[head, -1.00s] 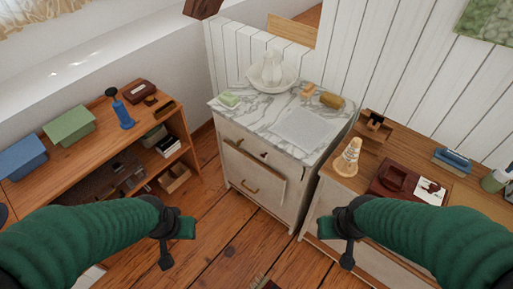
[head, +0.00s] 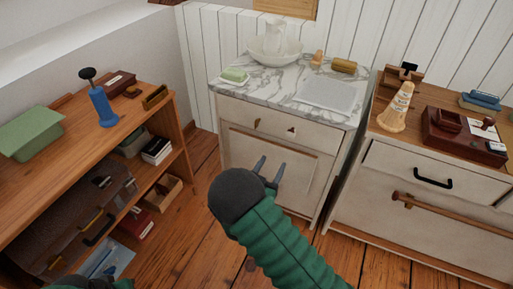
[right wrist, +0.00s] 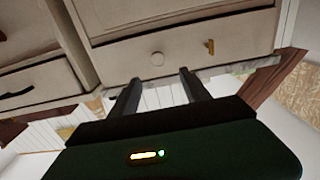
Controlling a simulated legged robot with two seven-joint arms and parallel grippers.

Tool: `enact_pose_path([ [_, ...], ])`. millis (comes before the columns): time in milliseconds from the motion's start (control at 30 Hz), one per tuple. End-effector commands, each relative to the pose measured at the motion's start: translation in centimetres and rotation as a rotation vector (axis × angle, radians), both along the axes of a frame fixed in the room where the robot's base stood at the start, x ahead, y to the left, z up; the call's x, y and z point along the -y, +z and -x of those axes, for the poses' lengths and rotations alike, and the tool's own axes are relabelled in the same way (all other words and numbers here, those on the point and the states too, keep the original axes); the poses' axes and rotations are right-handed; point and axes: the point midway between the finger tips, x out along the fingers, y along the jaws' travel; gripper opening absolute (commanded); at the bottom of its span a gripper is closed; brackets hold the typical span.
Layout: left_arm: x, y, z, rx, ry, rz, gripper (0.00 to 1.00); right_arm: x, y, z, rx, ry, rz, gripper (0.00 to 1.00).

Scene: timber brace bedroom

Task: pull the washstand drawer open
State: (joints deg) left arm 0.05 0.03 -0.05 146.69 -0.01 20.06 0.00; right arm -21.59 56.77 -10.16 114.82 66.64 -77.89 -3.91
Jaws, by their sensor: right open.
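The washstand (head: 236,158) is a pale cabinet with a grey-veined marble top, in the middle of the head view. Its drawer (head: 273,121) looks shut, flush under the top. My right gripper (head: 269,169) is open and empty, in front of the lower panel and below the drawer in the picture. My left gripper is out of view.
A basin and jug (head: 274,47), soap dish (head: 234,76) and grey cloth (head: 328,95) are on the marble. A dresser (head: 400,222) stands close on the right. A wooden shelf unit (head: 60,170) stands on the left. Bare floor lies in front.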

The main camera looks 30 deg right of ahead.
Motion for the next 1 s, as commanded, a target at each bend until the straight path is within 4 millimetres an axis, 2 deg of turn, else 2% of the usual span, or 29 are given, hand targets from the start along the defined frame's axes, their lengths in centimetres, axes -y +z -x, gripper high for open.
enact_pose_path([
  [133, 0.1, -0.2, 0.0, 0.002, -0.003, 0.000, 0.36, 1.2, 0.2, -1.0, 0.006, -0.008, 0.007, 0.55],
  [267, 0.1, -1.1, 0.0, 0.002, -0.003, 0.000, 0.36, 2.7, 0.4, -3.1, 0.007, -0.007, 0.017, 0.55],
  [500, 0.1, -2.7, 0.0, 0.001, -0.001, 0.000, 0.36, 7.2, 0.6, -7.3, 0.005, -0.004, 0.022, 0.55],
  [700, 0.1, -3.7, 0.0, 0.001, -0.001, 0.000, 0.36, 10.8, 0.5, -10.0, 0.003, -0.003, 0.016, 0.55],
  [800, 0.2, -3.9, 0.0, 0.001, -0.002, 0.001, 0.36, 11.5, 0.6, -10.7, 0.001, -0.002, 0.016, 0.55],
  [1000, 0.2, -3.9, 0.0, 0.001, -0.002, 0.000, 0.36, 11.7, 1.0, -11.0, 0.001, -0.001, 0.021, 0.55],
])
